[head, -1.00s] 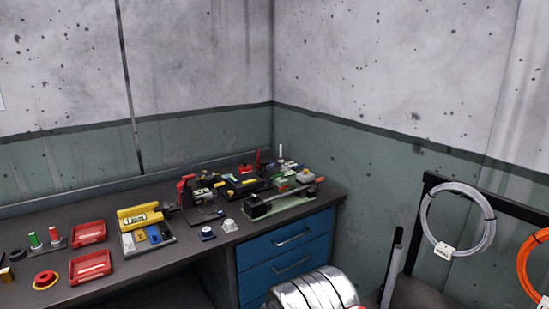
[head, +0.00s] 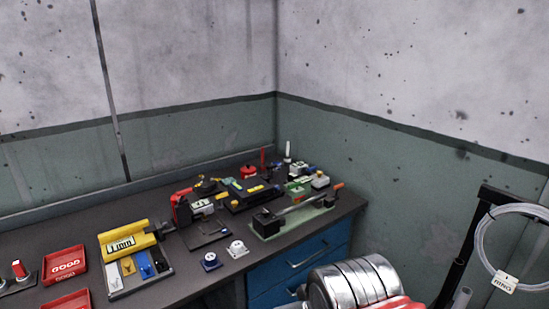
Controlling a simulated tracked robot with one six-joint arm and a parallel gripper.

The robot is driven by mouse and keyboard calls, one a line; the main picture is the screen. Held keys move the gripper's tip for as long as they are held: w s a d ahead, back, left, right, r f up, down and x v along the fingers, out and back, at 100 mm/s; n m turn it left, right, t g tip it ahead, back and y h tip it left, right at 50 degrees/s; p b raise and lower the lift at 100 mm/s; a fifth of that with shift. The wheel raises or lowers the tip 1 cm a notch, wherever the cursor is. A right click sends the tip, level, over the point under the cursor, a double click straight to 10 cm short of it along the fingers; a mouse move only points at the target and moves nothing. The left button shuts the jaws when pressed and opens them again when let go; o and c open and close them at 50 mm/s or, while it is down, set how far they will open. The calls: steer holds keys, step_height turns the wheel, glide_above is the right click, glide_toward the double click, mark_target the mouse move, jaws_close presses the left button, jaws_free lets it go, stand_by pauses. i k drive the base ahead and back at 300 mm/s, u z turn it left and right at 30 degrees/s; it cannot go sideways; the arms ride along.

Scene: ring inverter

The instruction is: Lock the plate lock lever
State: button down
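A bench device with a pale green base plate (head: 318,216) stands at the right end of the bench. A long grey lever (head: 308,203) with an orange-red end (head: 338,186) lies low across it, rising slightly to the right. It may be the plate lock lever, but the label and lock state are too small to tell. A silver ribbed cylinder with a red part at the lower edge appears to be part of my arm. It is well in front of the bench. My gripper's fingers do not show.
The dark bench (head: 60,222) carries a yellow tool (head: 128,238), red trays (head: 66,264), a red-handled device (head: 181,207) and white (head: 237,249) and blue (head: 210,262) knobs. Blue drawers (head: 298,265) are below. A black rack with a cable coil (head: 482,240) stands right.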

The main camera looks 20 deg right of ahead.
mark_target(272, 166)
steer(key=u, duration=0.1)
steer(key=i, duration=1.1)
steer(key=u, duration=0.3)
